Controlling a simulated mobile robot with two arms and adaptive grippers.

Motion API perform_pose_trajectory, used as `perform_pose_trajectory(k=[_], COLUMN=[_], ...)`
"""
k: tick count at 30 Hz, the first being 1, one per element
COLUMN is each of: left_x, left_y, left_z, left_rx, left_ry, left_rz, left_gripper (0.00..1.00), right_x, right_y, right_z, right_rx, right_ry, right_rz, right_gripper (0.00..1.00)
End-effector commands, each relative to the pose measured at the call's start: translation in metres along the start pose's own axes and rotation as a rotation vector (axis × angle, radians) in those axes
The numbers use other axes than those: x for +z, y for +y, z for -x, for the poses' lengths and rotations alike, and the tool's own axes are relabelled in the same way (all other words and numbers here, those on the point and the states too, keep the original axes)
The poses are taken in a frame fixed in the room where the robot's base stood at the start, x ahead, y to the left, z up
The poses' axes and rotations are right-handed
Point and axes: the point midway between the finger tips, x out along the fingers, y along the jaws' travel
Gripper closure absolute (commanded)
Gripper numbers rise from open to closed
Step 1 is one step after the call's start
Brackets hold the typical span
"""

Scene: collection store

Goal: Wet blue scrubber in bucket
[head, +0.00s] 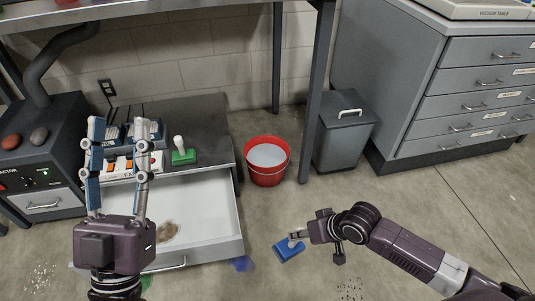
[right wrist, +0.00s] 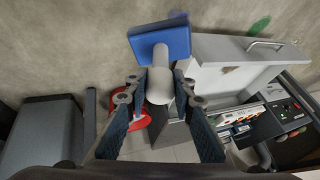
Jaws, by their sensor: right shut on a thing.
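The blue scrubber (head: 289,250) has a flat blue head and a pale handle. My right gripper (head: 300,236) is shut on the handle, which also shows between the fingers in the right wrist view (right wrist: 160,92), with the blue head (right wrist: 160,40) beyond the fingertips. The red bucket (head: 267,178) stands on the floor, behind and left of the scrubber, with a pale, flat surface inside, apparently water. It is partly hidden by the fingers in the right wrist view (right wrist: 139,122). My left gripper (head: 122,135) is open and empty, in front of the low cabinet.
An open drawer (head: 205,210) with a brown stain juts out left of the bucket. A green scrubber (head: 183,155) stands on the cabinet top. A table leg (head: 316,95) and grey bin (head: 345,135) are right of the bucket. Blue (head: 242,264) and green patches mark the floor.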

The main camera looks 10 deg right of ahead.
Motion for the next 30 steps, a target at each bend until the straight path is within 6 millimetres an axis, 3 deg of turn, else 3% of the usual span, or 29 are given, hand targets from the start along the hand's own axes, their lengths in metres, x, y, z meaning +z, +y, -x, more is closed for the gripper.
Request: perform_pose_trajectory(k=[17,30], left_x=[0.057,0.098], left_y=[-0.006,-0.012], left_z=[0.006,0.024], left_rx=[-0.01,-0.021], left_ry=[-0.272,-0.48], left_rz=[-0.012,-0.02], left_gripper=[0.6,0.6], right_x=[-0.004,-0.007], right_y=[-0.003,-0.005], right_z=[0.008,0.013], right_rx=[-0.001,-0.001], right_ry=[0.001,0.001], right_rz=[0.0,0.001], right_gripper=[0.96,0.96])
